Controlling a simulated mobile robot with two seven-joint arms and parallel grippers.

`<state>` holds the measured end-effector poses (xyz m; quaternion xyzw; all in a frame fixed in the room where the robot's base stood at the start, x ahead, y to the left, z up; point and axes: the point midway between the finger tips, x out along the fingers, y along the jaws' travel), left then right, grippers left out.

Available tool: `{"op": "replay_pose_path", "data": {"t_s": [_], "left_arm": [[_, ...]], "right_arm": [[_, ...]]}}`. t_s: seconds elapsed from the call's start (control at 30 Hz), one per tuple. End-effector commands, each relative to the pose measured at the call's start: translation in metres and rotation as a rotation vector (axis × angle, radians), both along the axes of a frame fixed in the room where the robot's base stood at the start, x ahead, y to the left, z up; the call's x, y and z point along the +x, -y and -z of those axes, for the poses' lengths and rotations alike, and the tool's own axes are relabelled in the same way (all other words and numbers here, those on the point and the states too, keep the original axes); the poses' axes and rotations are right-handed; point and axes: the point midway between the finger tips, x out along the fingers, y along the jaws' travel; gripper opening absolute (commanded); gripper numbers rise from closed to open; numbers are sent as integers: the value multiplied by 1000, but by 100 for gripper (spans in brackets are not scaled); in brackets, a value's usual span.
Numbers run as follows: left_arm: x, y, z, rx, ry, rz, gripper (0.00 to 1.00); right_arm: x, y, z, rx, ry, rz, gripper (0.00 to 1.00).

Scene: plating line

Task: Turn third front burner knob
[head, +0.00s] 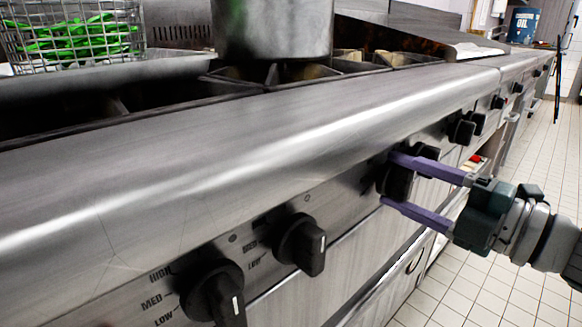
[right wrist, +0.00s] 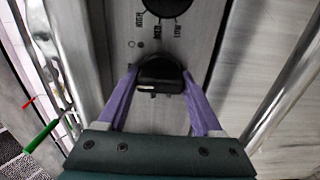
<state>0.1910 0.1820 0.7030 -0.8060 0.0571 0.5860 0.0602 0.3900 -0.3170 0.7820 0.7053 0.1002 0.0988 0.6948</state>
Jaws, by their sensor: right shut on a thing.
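The front panel of the stove carries a row of black burner knobs. The nearest knob (head: 215,294) and the second knob (head: 301,244) stand free in the head view, their white pointer lines towards the lower right. My right gripper (head: 387,178) is shut on the third knob (head: 398,181), one purple finger above it and one below. In the right wrist view the held knob (right wrist: 160,73) sits between both fingers, with another knob (right wrist: 167,5) beyond it. The fingers partly cover the held knob. My left gripper is not in view.
A large metal pot (head: 272,30) stands on the grates. A wire basket of green beans (head: 75,38) is at the upper left. More knobs (head: 461,129) continue along the panel. A blue oil container (head: 523,26) stands far back. The tiled floor (head: 480,285) at the right is clear.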

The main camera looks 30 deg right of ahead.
Motion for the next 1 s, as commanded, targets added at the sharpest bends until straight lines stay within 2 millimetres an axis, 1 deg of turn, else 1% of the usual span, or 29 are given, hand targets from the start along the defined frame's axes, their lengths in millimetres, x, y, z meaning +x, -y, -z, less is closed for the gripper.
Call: {"op": "replay_pose_path", "data": {"t_s": [0.13,0.17,0.3,0.4,0.63,0.73,0.87,1.0], "left_arm": [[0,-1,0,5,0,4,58],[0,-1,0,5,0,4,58],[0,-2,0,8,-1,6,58],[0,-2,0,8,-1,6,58],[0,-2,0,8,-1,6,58],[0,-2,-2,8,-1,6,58],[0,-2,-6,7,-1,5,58],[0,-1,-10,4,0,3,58]], "right_arm": [[0,0,0,4,0,0,11],[0,0,0,4,0,0,68],[0,0,0,3,0,0,84],[0,0,0,2,0,1,94],[-1,0,0,1,0,1,94],[-7,2,0,2,-2,2,94],[-28,8,0,0,-5,3,94],[-57,17,0,1,-4,3,94]]}}
